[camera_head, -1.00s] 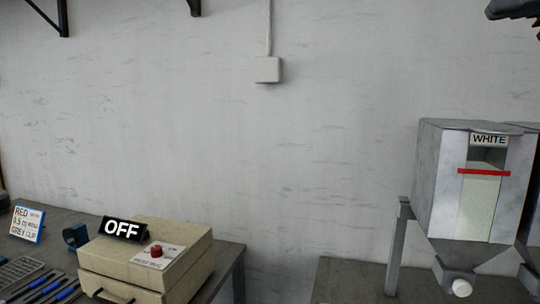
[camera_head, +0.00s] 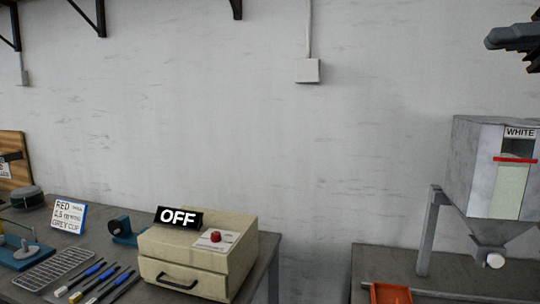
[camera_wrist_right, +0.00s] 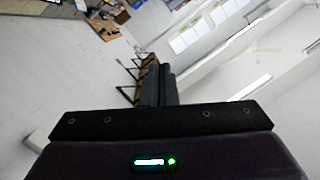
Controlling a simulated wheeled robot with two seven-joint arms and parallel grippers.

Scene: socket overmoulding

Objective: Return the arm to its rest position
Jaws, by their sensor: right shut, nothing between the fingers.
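My right gripper (camera_head: 530,58) is at the upper right corner of the head view, partly cut off by the edge. It is raised in front of the wall, well above the benches. In the right wrist view its two dark fingers (camera_wrist_right: 158,84) are together with nothing between them. My left gripper is in neither view.
A beige box (camera_head: 195,262) with an OFF sign (camera_head: 178,217) stands on the left bench. A WHITE hopper (camera_head: 490,180) and an orange tray (camera_head: 388,293) are right.

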